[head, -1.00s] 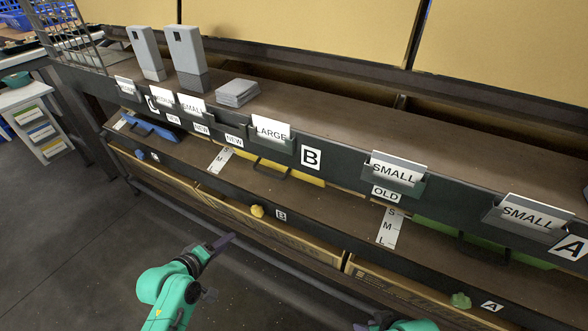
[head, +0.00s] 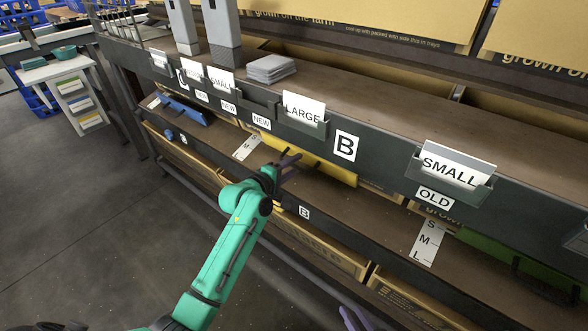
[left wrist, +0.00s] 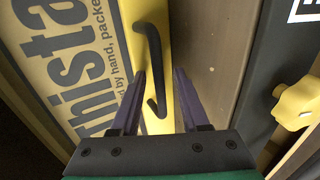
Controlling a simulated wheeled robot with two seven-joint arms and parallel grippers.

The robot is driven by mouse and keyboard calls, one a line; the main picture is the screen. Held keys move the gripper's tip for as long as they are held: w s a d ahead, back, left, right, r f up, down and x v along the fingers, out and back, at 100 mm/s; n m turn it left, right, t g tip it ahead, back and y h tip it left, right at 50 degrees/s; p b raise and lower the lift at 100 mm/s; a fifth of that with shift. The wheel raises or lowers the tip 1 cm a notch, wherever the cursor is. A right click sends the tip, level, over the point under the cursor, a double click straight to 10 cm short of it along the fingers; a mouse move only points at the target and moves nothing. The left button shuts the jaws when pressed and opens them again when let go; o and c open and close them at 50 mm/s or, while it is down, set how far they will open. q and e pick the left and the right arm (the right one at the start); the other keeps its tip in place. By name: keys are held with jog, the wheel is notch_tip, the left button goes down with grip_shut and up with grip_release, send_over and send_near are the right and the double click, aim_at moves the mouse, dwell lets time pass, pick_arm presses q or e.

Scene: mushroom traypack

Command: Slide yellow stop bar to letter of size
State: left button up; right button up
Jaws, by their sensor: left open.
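The yellow stop bar (head: 334,171) lies on the shelf in section B, below the LARGE card (head: 303,109). A white letter strip (head: 247,147) lies at its left end; its letters are too small to read. My left gripper (head: 288,161) is open at the bar's left part. In the left wrist view, the bar (left wrist: 184,45) has a black handle (left wrist: 154,62), which appears between the open fingers (left wrist: 160,74); contact cannot be told. My right gripper (head: 355,318) shows only partly at the bottom edge.
A yellow knob (left wrist: 297,103) sits on the front rail, hidden in the head view. A blue bar (head: 183,110) lies left, a green bar (head: 500,250) right. Another strip (head: 428,241) reads S, M, L. The card ledge (head: 375,155) runs above the shelf.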

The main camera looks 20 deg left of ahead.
pick_arm(q)
grip_shut()
dwell(1.4)
